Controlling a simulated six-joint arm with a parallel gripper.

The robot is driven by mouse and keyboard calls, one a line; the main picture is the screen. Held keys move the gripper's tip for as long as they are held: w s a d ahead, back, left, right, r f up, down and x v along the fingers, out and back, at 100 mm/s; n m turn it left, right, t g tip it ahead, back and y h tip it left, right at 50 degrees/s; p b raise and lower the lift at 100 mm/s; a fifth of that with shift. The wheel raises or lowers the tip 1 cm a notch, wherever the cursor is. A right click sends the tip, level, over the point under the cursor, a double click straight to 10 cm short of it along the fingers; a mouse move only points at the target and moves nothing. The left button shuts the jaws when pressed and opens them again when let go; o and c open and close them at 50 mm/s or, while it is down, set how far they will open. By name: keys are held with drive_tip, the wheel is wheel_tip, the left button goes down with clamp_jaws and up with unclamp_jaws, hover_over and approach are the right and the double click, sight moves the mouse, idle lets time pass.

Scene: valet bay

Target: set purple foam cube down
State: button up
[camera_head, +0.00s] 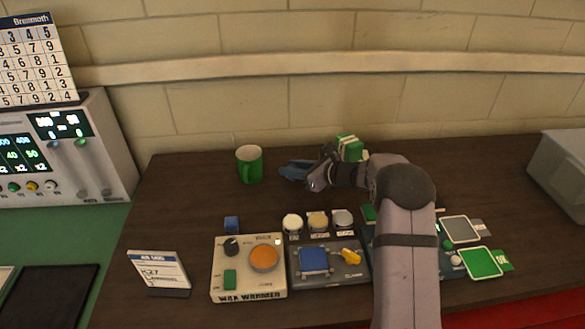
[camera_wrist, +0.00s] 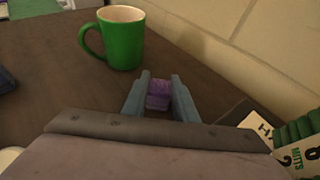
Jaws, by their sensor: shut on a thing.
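The purple foam cube (camera_wrist: 158,95) sits between the two blue-grey fingers of my gripper (camera_wrist: 160,82) in the wrist view. My gripper is shut on it. In the head view my gripper (camera_head: 292,170) is over the back of the dark wooden table (camera_head: 195,195), right of the green mug, with the fingers pointing left. The cube cannot be made out in the head view. I cannot tell whether the cube touches the table.
The green mug (camera_head: 249,165) stands just beyond the fingertips; it also shows in the wrist view (camera_wrist: 120,38). A wax warmer (camera_head: 222,262), a small blue block (camera_head: 232,223) and several control panels line the front.

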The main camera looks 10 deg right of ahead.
drive_tip(key=shift+f, duration=0.15)
drive_tip(key=o, duration=1)
drive_tip(key=shift+o, duration=0.2)
drive_tip(key=shift+d+r, duration=0.1)
drive_tip(key=shift+r, duration=0.15)
drive_tip(key=b+v, duration=0.3)
drive_tip(key=v, duration=0.9)
